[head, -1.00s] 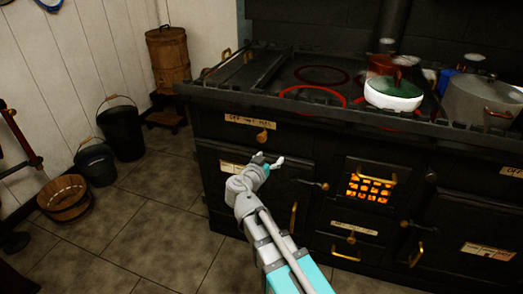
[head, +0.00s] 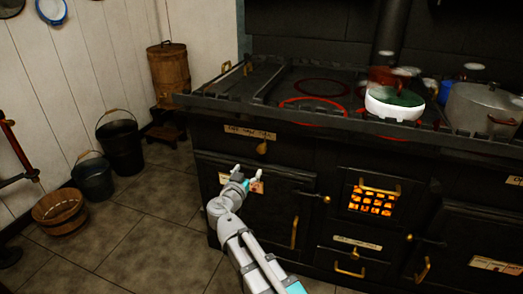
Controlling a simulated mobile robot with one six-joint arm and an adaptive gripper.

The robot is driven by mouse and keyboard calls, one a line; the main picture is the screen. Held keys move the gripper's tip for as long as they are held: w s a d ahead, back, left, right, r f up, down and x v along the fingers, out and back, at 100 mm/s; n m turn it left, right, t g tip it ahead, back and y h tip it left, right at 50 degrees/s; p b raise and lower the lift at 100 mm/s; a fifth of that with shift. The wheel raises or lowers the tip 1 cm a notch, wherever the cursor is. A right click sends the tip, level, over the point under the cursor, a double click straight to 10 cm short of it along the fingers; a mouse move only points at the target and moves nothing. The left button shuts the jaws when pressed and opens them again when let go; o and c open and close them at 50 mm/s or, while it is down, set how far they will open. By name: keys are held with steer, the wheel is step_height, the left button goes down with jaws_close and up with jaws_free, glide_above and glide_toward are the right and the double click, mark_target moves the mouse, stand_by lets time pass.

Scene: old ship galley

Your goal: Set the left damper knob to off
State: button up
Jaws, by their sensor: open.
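The left damper knob (head: 262,148) is a small brass knob on the black stove front. It sits under a pale label strip (head: 250,132) whose words are too small to read surely. The knob's pointer setting cannot be made out clearly. My gripper (head: 247,172) is open and empty, below and a little left of the knob, in front of the upper part of the left oven door (head: 265,205). A gap shows between the fingertips and the knob. My gripper partly covers a paper label (head: 257,186) on the door.
A rail (head: 300,118) runs along the stove's front top edge. Pots, including a white one with a green lid (head: 394,104), stand on the hob. The firebox (head: 371,200) glows at right. Buckets (head: 121,147) stand on the floor at left; floor between is clear.

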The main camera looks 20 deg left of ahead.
mark_target(260, 151)
steer(key=w, duration=1.3)
steer(key=shift+s, duration=0.1)
jaws_close()
